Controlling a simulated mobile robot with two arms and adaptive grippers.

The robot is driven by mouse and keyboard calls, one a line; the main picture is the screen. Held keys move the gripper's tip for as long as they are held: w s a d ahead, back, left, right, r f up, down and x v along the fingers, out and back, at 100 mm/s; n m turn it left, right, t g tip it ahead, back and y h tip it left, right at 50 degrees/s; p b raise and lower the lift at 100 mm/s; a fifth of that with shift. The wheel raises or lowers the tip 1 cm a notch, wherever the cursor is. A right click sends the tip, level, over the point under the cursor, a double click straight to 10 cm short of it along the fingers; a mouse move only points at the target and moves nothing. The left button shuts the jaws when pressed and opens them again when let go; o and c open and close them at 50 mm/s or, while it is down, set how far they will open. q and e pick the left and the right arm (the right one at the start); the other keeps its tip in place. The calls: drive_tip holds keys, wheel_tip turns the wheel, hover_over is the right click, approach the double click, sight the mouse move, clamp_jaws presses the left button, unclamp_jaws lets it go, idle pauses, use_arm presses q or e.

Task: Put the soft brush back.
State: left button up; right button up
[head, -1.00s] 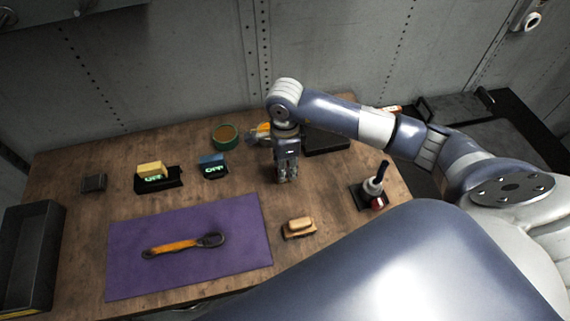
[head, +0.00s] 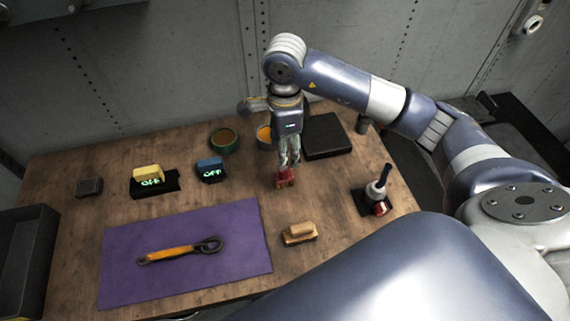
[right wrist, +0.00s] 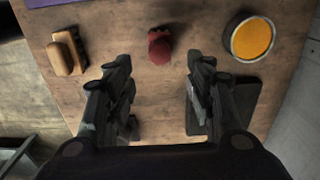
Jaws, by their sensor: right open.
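I cannot tell for certain which thing is the soft brush. A tan wooden block with a darker base (head: 300,233), brush-like, lies right of the purple mat; it also shows in the right wrist view (right wrist: 66,52). A small dark red object (head: 284,180) rests on the table; it also shows in the right wrist view (right wrist: 159,46). My right gripper (head: 289,164) points down just above the red object in the head view. In the right wrist view its fingers (right wrist: 155,80) are apart, with nothing between them. My left gripper is out of view.
A blue-handled tool (head: 378,183) stands on a dark base at right, a red piece beside it. A black tray (head: 328,150), orange tin (head: 265,136), green ring (head: 224,141) and yellow (head: 148,172) and blue (head: 210,165) blocks stand behind. An orange-handled wrench (head: 172,254) lies on the mat (head: 125,285).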

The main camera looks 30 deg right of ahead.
wheel_tip(320, 180, up, 4)
drive_tip(key=shift+f, duration=0.25)
idle(0.4)
